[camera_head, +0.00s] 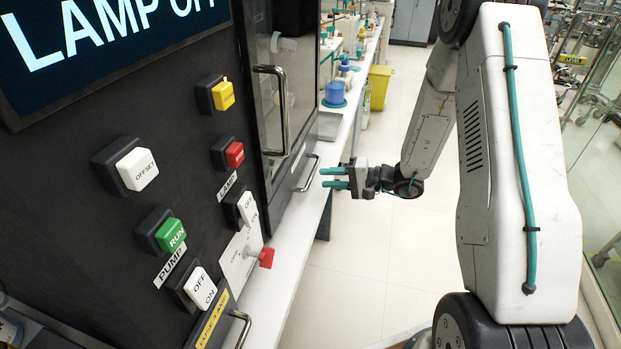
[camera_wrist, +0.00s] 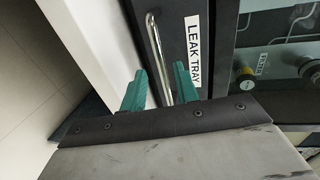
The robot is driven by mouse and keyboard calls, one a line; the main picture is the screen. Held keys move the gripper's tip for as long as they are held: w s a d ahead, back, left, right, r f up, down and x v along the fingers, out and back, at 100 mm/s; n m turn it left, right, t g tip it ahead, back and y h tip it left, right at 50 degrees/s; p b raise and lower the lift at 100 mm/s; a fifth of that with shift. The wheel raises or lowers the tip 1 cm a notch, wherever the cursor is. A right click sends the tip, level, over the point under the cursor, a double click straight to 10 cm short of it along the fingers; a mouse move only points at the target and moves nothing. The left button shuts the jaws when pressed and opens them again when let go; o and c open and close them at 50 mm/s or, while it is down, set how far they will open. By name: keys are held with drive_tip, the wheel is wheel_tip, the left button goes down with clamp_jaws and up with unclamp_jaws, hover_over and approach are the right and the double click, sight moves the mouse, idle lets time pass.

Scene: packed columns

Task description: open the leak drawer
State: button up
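The leak drawer, labelled "LEAK TRAY" (camera_wrist: 193,50), shows as a dark front in the wrist view with a metal bar handle (camera_wrist: 158,50). In the head view, a bar handle (camera_head: 308,173) low on the dark cabinet lies just left of my gripper (camera_head: 332,178) and looks like the same one. My gripper is open and empty, its teal fingers pointing at the cabinet. In the wrist view, the fingers of my gripper (camera_wrist: 160,88) appear one on each side of the handle's line. Whether they overlap it in depth is unclear. The drawer looks closed.
Above that handle is a glass door with a tall handle (camera_head: 278,105). The near panel has a lamp display (camera_head: 110,35), several switches and a red-knobbed lever (camera_head: 265,257). A white bench edge (camera_head: 275,300) runs below. Tiled floor (camera_head: 340,270) is clear.

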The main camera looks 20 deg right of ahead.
sight(311, 176)
drive_tip(key=x, duration=0.6)
clamp_jaws()
